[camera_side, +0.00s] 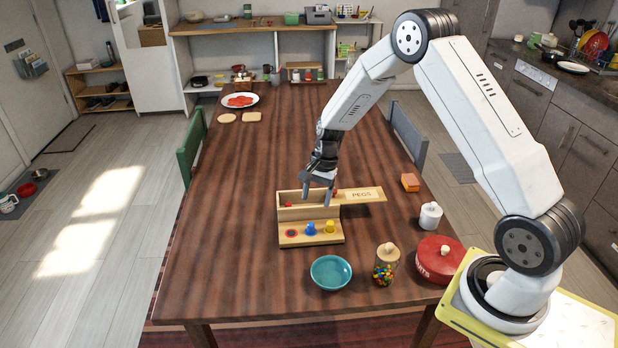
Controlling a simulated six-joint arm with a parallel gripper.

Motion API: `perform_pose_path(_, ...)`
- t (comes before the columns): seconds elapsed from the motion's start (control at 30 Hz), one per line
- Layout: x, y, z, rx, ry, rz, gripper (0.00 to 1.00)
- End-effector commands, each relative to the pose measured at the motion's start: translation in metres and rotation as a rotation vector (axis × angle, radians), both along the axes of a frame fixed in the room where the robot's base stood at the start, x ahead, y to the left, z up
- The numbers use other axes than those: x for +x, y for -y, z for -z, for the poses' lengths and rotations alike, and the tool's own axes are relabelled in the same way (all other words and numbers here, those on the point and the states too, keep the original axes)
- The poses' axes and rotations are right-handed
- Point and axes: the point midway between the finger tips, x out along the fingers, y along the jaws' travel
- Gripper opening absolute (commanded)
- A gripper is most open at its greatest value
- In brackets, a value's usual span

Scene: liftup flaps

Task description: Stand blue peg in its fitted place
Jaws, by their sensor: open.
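A wooden peg box (292,213) stands on the table with its compartment open at the top. A blue peg (310,229) is on its front ledge, between a red-ringed round spot (291,233) and a yellow peg (330,227). It is too small to tell whether the blue peg is seated in a hole or only resting there. A small red piece (288,204) shows inside the compartment. My gripper (317,197) points down over the compartment, open, behind and above the blue peg. The compartment's floor is mostly hidden.
A wooden PEGS panel (361,195) extends right of the box. A teal bowl (331,272), candy jar (386,265), red tin (438,260), white jar (430,216) and orange block (410,182) stand in front and right. The table left of the box is clear.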

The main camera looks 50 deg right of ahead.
Motion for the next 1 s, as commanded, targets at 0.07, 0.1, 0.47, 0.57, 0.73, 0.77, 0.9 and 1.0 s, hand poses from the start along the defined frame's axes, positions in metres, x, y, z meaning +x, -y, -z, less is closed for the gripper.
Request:
perform_pose_path(0.07,0.008,0.011,0.015,0.032,-0.029,0.084,0.72)
perform_pose_path(0.1,0.011,0.015,0.021,0.048,-0.043,0.123,0.72)
perform_pose_path(0.47,0.024,0.034,0.05,0.122,-0.104,0.306,0.72)
perform_pose_path(0.57,0.024,0.034,0.051,0.124,-0.105,0.31,0.72)
perform_pose_path(0.73,0.024,0.032,0.055,0.124,-0.106,0.308,0.72)
perform_pose_path(0.77,0.023,0.031,0.058,0.125,-0.106,0.308,0.72)
perform_pose_path(0.9,0.023,0.026,0.069,0.123,-0.106,0.307,0.72)
perform_pose_path(1.0,0.023,0.024,0.074,0.123,-0.105,0.306,0.72)
